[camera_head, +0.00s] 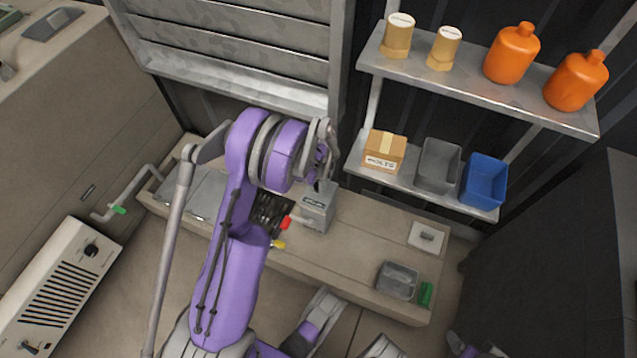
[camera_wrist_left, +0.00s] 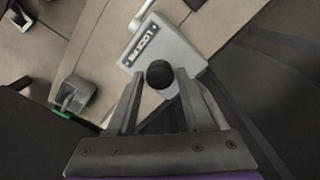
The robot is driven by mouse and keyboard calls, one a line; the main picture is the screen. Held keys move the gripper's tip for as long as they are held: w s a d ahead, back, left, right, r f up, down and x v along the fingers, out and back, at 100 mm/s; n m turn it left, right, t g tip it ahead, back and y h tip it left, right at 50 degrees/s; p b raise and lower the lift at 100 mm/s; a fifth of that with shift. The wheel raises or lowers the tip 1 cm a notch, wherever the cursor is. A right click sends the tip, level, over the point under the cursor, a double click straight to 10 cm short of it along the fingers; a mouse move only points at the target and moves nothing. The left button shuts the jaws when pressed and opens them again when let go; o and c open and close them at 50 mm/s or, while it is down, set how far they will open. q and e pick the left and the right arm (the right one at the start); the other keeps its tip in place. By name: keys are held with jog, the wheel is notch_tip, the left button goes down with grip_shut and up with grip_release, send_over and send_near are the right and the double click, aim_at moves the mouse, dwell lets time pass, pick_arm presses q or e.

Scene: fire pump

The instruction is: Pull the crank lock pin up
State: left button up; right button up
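The lock housing is a small grey box with a dark label (camera_head: 318,208) on the long beige bench. A crank handle with a red grip (camera_head: 286,222) sticks out on its left side. In the left wrist view the housing (camera_wrist_left: 178,50) shows its label and a dark round knob (camera_wrist_left: 160,74), seemingly the lock pin's head. My left gripper (camera_wrist_left: 159,84) is over the housing, its two fingers on either side of the knob with narrow gaps. I cannot tell how deep the knob sits between them. In the head view my wrist covers much of the gripper. My right gripper cannot be made out.
A grey bin (camera_head: 397,280) and a green block (camera_head: 426,293) are on the bench's right end, near a white plate (camera_head: 428,236). Shelves at the back right hold a carton (camera_head: 384,151), a blue bin (camera_head: 484,181) and orange bottles (camera_head: 511,54). A yellow piece (camera_head: 278,244) lies below the crank.

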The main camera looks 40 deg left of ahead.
pick_arm(q)
jog(key=shift+o, duration=1.3)
notch_tip(320, 180, up, 11)
jog(key=p, duration=0.2)
jog(key=shift+p, duration=0.4)
